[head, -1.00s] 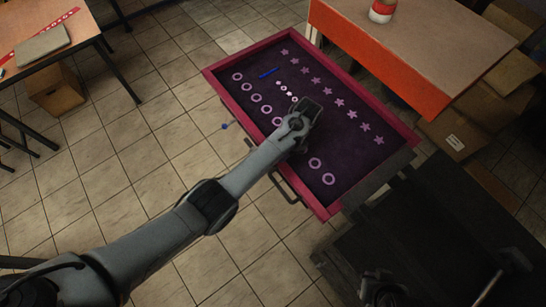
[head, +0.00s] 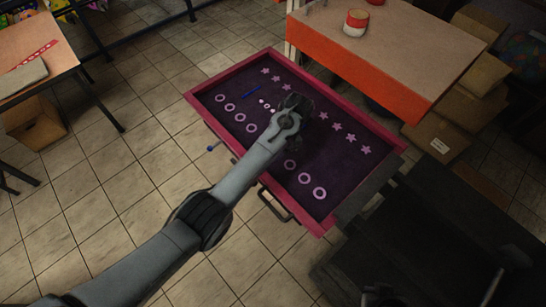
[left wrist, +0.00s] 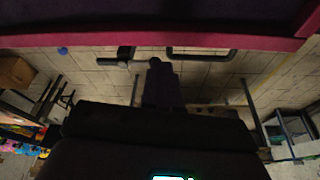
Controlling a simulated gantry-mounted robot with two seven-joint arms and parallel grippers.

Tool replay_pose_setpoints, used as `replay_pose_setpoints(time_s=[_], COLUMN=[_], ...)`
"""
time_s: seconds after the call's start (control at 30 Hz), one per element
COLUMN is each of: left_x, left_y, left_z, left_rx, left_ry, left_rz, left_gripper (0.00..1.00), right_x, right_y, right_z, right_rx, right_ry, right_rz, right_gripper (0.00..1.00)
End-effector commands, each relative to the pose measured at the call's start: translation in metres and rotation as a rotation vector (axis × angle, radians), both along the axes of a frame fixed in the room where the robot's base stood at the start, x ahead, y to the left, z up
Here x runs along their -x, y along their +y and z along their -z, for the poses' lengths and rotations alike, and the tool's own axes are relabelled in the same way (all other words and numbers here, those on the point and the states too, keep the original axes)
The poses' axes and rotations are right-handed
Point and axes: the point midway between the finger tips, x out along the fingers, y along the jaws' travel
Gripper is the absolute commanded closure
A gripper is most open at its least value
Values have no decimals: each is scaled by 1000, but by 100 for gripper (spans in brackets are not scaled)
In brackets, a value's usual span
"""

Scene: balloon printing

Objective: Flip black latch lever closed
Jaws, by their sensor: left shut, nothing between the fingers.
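The pink-framed screen (head: 199,107) with a dark panel of star and ring shapes is in the head view. My left gripper (left wrist: 155,64) is shut and empty. In the head view my left arm reaches over the screen, and its wrist hides part of the panel and the fingertips. In the left wrist view the gripper points toward the pink frame edge (left wrist: 60,40). A black lever-like part (left wrist: 126,53) is just left of the fingertips there; whether it touches them I cannot tell. A black handle loop (head: 272,205) sticks out of the frame's near side.
A blue knob (head: 213,148) stands at the frame's near left side. A table with an orange edge (head: 380,75) holds a red and white can (head: 356,22). Dark equipment (head: 450,215) fills the lower right. Tiled floor (head: 110,180) is open at left.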

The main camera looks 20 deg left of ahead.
Motion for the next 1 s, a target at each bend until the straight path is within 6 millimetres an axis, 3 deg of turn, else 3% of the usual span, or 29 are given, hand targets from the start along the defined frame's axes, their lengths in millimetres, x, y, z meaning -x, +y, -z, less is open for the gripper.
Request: replay_pose_setpoints(time_s=[0.5, 0.7, 1.0], left_x=[22, 39, 48], left_y=[19, 35, 44], left_z=[86, 86, 91], left_rx=[0, 1, 1], left_ry=[3, 2, 1], left_rz=[0, -2, 0], left_gripper=[100, 100, 100], right_x=[0, 0, 0], right_y=[0, 0, 0], right_z=[0, -14, -18], right_rx=[0, 0, -1], right_ry=[1, 0, 0], right_rz=[0, 0, 0], right_gripper=[100, 100, 100])
